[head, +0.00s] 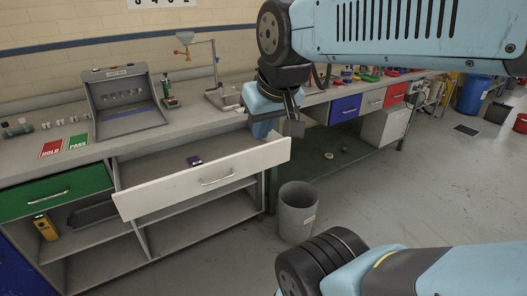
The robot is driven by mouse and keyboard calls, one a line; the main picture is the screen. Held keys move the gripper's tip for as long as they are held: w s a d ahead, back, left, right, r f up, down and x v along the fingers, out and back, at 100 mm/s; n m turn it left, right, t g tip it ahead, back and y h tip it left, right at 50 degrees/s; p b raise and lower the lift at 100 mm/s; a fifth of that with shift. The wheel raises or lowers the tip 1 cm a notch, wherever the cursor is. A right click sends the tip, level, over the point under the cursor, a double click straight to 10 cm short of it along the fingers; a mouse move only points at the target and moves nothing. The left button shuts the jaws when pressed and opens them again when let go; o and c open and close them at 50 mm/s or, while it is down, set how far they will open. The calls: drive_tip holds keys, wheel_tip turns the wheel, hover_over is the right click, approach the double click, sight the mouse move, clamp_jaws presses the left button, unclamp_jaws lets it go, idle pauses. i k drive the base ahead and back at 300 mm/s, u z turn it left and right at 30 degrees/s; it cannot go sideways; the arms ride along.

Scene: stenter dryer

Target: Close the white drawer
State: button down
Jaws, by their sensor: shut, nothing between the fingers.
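The white drawer (205,182) sticks well out from the bench front, with a metal handle (217,181) on its face. A small dark purple object (194,161) lies inside it. My gripper (279,130) hangs over the drawer's right rear area, near the bench's front edge, with its fingers pointing down. It is shut and holds nothing. It appears apart from the drawer's front panel; whether it touches the drawer's side is hard to tell.
A green drawer (52,192) is shut at the left, and a blue drawer (345,109) is at the right. A grey bin (297,212) stands on the floor right of the white drawer. Open shelves lie below it. The floor in front is clear.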

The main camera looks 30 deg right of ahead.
sight(150, 180)
drive_tip(key=u, duration=0.15)
drive_tip(key=i, duration=1)
drive_tip(key=z, duration=0.05)
